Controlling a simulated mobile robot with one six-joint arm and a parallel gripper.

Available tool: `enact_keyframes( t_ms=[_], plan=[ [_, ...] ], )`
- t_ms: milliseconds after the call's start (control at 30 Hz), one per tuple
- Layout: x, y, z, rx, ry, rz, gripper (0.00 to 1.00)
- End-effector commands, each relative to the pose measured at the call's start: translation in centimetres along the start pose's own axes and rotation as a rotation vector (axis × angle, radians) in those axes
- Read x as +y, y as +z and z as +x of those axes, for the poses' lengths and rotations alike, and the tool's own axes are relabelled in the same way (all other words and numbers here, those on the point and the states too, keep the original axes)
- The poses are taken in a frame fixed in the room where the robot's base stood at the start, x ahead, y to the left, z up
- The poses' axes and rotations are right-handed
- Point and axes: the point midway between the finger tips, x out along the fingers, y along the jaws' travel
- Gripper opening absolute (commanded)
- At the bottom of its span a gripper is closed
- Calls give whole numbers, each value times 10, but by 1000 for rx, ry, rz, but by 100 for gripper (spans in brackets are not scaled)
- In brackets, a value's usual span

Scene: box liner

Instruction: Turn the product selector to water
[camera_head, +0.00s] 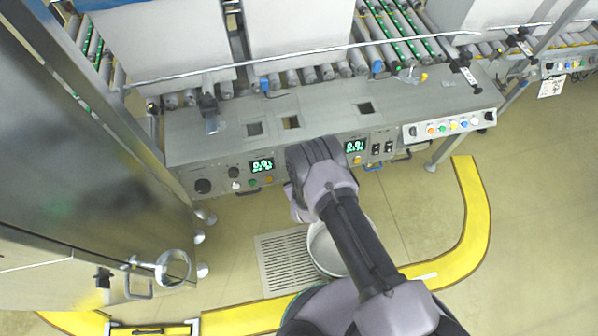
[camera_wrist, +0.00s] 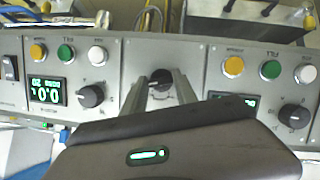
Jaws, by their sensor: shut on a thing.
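The product selector, a dark rotary knob (camera_wrist: 160,82), sits in the middle of the grey control panel (camera_wrist: 140,52) in the wrist view. My gripper (camera_wrist: 161,87) has its two grey fingers closed on the knob, one on each side. The fingers partly cover the knob and any marks around it, so its pointed setting cannot be read. In the head view my arm (camera_head: 345,215) reaches to the panel front (camera_head: 220,178), and its wrist hides the gripper and knob.
Other black knobs (camera_wrist: 91,95) (camera_wrist: 294,115) flank the selector. A green display (camera_wrist: 47,92) and coloured buttons (camera_wrist: 66,53) are close by. A round white container (camera_head: 326,250) and a floor grate (camera_head: 284,264) lie below the panel. A metal cabinet (camera_head: 80,130) stands left.

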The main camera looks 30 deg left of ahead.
Motion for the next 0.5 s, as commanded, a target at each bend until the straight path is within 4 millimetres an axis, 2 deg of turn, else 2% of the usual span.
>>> enact_keyframes(
  t_ms=[167,200,300,500],
  plan=[
    [0,-1,0,2,1,1,0],
    [0,-1,0,2,1,1,38],
    [0,-1,0,2,1,1,56],
    [0,0,0,0,1,0,56]
  ],
)
